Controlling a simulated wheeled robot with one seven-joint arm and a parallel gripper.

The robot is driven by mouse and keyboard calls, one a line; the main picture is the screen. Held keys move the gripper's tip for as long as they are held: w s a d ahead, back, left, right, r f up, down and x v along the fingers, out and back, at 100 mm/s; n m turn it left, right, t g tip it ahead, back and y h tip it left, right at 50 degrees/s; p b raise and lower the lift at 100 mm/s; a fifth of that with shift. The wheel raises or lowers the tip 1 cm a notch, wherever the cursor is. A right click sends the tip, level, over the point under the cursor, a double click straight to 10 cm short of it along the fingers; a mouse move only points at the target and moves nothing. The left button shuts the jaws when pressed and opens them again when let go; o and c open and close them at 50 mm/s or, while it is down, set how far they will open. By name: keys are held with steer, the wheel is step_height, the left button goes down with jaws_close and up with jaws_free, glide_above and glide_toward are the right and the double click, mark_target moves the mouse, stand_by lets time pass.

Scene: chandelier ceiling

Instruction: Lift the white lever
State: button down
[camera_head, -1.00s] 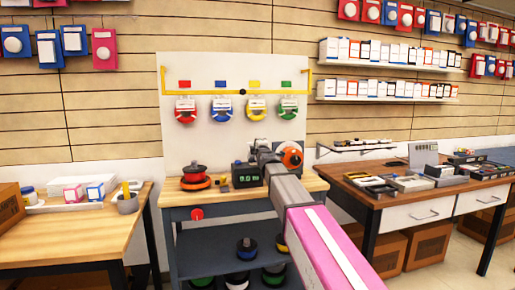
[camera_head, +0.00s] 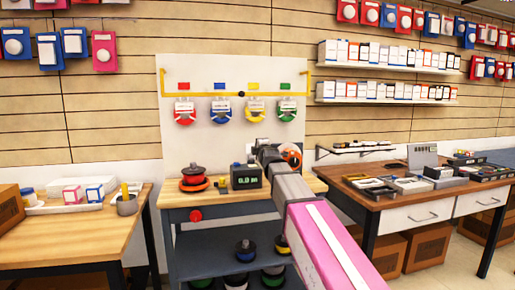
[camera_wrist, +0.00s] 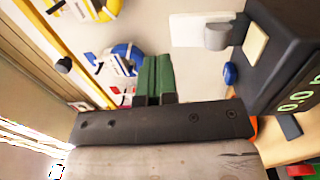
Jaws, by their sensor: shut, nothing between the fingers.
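A black box with a green lit display (camera_head: 246,177) stands on the small workbench. It also shows at the right of the wrist view (camera_wrist: 285,75). My gripper (camera_head: 259,147) is beside and above the box. Its green fingers (camera_wrist: 157,66) are together in the wrist view, empty, and apart from the white piece.
A blue button (camera_wrist: 229,74) and a cream button (camera_wrist: 256,40) are on the box. Red and black spools (camera_head: 194,180) stand left of it. Behind is a white board (camera_head: 222,70) with hanging coloured spools. An orange round thing (camera_head: 294,151) is partly behind my wrist.

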steer(key=r+v, duration=0.1)
steer(key=v, duration=0.6)
steer(key=shift+r, duration=0.4)
steer(key=shift+d, duration=0.1)
